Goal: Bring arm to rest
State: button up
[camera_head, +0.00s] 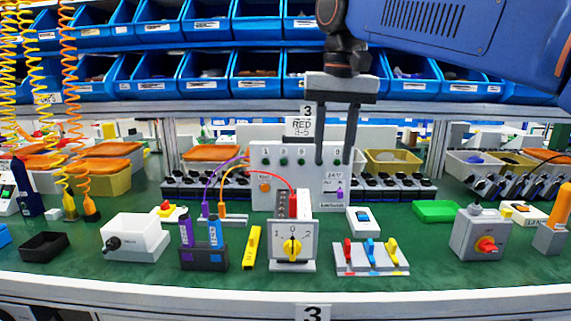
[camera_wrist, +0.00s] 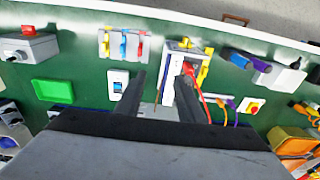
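My gripper (camera_head: 335,136) hangs in the air above the green bench, with its two fingers pointing down and set apart. It is open and empty. In the wrist view my gripper (camera_wrist: 160,97) shows its two dark fingers spread, with bench surface between them. The rotary switch (camera_head: 292,248) is a white box with a yellow knob, standing upright near the front middle, below and left of my gripper. It also shows in the wrist view (camera_wrist: 183,60), partly behind a finger. A red wire runs to its top.
A white panel (camera_head: 272,177) stands behind the switch. A block of coloured levers (camera_head: 370,260), a blue rocker switch (camera_head: 363,219), a grey box with a red knob (camera_head: 483,236) and a green tray (camera_head: 437,211) lie to the right. Blue bins (camera_head: 255,72) fill the back shelves.

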jog(key=s+d+f+t, duration=0.1)
jog(key=s+d+f, duration=0.5)
jog(key=f, duration=0.4)
jog(key=s+d+f+t, duration=0.1)
jog(key=s+d+f, duration=0.5)
jog(key=f, duration=0.5)
jog(key=s+d+f+t, duration=0.1)
jog(key=s+d+f, duration=0.5)
jog(key=f, duration=0.4)
jog(key=shift+s+d+f+t, duration=0.25)
jog(key=shift+d+f+t, duration=0.15)
jog(key=shift+d, duration=0.2)
jog(key=shift+r, duration=0.1)
